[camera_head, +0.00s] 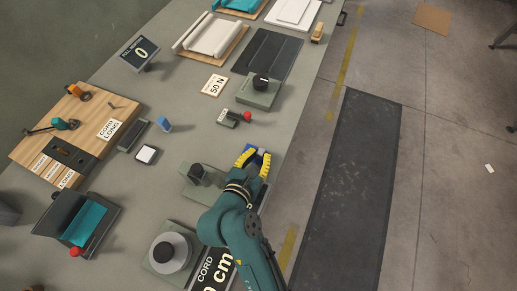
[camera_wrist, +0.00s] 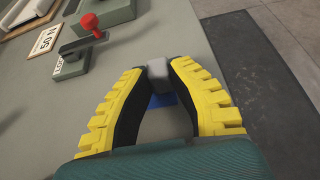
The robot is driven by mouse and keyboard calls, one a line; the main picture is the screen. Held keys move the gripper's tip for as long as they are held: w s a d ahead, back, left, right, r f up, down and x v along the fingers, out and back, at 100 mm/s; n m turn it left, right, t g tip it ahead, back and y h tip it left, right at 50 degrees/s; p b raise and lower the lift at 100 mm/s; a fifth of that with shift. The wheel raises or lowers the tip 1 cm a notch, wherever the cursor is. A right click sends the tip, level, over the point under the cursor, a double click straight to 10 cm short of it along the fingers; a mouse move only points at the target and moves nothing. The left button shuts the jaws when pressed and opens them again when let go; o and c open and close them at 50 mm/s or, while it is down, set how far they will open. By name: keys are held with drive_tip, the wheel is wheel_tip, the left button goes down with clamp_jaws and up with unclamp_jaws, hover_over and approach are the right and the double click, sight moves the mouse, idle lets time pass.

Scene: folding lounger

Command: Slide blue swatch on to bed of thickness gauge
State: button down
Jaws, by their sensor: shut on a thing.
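My gripper (camera_head: 258,154) is low over the bench near its right edge. In the wrist view, its yellow-backed fingers (camera_wrist: 157,68) meet around a small grey block (camera_wrist: 158,72). The blue swatch (camera_wrist: 163,101) shows flat just below that block and between the fingers. The block appears to belong to it, but the join is hidden. The fingers cover much of the swatch (camera_head: 250,148) in the head view. A grey-green device with a black knob (camera_head: 197,172), possibly the thickness gauge, stands just left of my gripper. My arm and gripper partly hide its right side.
A small blue object (camera_head: 164,125) and a white-topped block (camera_head: 146,154) lie to the left. The bench edge and floor are on the right.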

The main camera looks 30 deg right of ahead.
drive_tip(key=shift+f, duration=0.15)
drive_tip(key=c, duration=1)
unclamp_jaws()
drive_tip(key=shift+c, duration=0.2)
